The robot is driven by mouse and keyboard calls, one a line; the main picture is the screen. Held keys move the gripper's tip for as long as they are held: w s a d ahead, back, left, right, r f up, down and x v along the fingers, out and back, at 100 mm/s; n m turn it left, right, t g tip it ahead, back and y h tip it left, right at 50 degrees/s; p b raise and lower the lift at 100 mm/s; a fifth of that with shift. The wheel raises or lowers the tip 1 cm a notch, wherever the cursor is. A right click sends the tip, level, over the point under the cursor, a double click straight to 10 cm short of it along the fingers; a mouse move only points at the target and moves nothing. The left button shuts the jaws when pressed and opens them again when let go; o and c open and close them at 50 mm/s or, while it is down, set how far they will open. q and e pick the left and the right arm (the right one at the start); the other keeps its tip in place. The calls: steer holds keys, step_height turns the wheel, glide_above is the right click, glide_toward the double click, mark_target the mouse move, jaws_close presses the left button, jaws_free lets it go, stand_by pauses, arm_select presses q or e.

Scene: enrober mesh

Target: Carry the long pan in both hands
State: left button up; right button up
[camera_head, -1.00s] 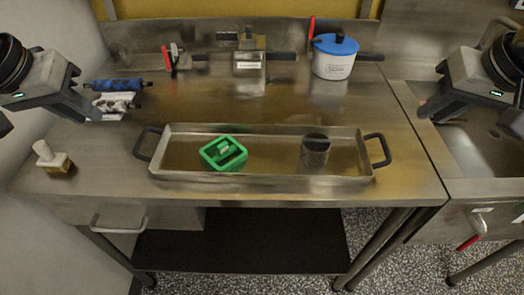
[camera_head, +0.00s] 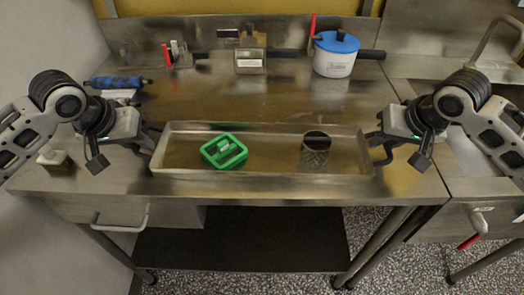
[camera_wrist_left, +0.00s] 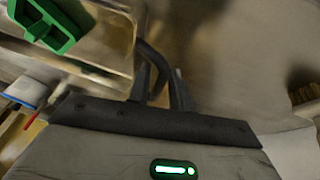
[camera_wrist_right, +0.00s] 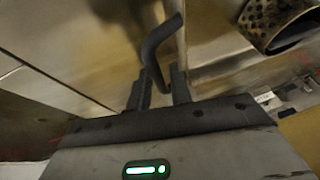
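The long pan (camera_head: 262,175) is a shallow metal tray lying level on the steel table, with a black loop handle at each short end. My left gripper (camera_head: 147,133) is at the left handle, and in the left wrist view its spread fingers stand either side of that dark handle (camera_wrist_left: 149,56). My right gripper (camera_head: 377,139) is at the right handle. In the right wrist view its fingers are apart, with the dark handle (camera_wrist_right: 154,58) reaching between them. The grippers partly hide both handles in the head view.
In the pan are a green frame-shaped block (camera_head: 212,158) and a dark perforated cylinder (camera_head: 315,158). A blue-lidded pot (camera_head: 334,66), a labelled metal box (camera_head: 250,66) and a blue roller (camera_head: 115,82) stand behind. A white block (camera_head: 51,158) is at left, a sink at right.

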arm_select(q)
steer(key=shift+w+f, duration=0.1)
steer(key=shift+f, duration=0.15)
arm_select(e)
steer(key=shift+w+f, duration=0.1)
steer(key=shift+f, duration=0.15)
arm_select(q)
jaws_close()
arm_select(e)
jaws_close()
arm_select(q)
steer(key=shift+r, duration=0.15)
arm_select(e)
steer(key=shift+r, duration=0.15)
stand_by(0.6)
